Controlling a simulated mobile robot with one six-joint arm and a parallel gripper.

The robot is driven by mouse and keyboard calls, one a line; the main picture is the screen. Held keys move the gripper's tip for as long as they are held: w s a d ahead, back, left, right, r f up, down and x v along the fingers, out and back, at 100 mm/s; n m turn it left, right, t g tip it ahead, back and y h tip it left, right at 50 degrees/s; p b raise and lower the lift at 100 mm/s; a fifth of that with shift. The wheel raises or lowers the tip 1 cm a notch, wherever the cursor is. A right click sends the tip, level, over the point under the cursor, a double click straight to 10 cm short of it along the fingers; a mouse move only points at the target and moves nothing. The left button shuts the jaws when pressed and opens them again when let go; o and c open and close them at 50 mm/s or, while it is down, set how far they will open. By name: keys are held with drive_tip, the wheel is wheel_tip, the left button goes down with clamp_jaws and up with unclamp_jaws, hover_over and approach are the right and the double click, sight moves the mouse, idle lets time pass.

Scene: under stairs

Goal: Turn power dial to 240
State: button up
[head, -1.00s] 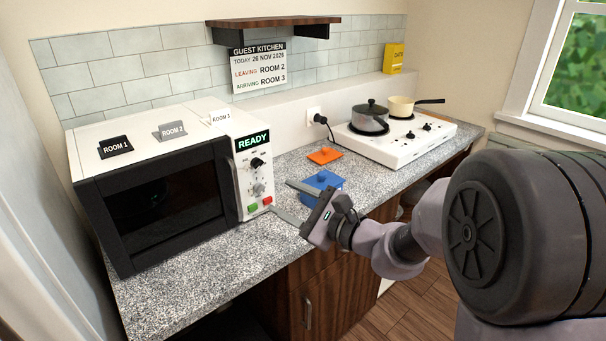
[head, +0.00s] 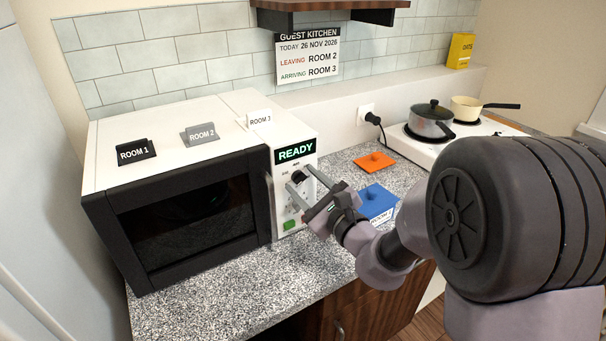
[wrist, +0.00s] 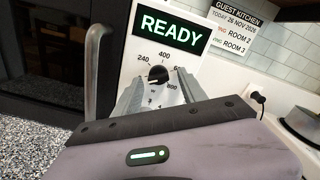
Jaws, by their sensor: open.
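The white microwave (head: 250,110) has a black door and a lit READY display (head: 295,151). Its black power dial (wrist: 158,74) sits under the display, with 240 at upper left, 400 at top and 800 at right legible in the wrist view. The dial (head: 299,177) is small in the head view, and I cannot tell for sure where its pointer aims. My gripper (wrist: 160,82) is open in front of the panel, one finger on each side of the dial. I cannot tell whether the fingers touch it. The lower control is mostly hidden by my gripper (head: 299,179).
The door handle (wrist: 93,70) stands out just left of my fingers. ROOM 1 (head: 136,152), ROOM 2 (head: 200,133) and ROOM 3 (head: 258,117) cards stand on top. A blue box (head: 376,200) and orange item (head: 374,161) lie right; beyond is a hob with pots (head: 430,120).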

drive_tip(key=shift+s, duration=0.1)
drive_tip(key=shift+c, duration=0.2)
clamp_jaws()
drive_tip(key=m+p, duration=0.4)
drive_tip(key=m, duration=0.1)
drive_tip(key=shift+s+a+r+m+p, duration=0.1)
drive_tip(key=shift+r+m+p, duration=0.1)
drive_tip(key=shift+m+p, duration=0.15)
drive_tip(key=m+p, duration=0.3)
drive_tip(key=shift+a, duration=0.1)
drive_tip(key=shift+m+p, duration=1.05)
drive_tip(key=shift+m, duration=0.3)
drive_tip(key=shift+f+m, duration=0.15)
drive_tip(key=shift+m, duration=0.15)
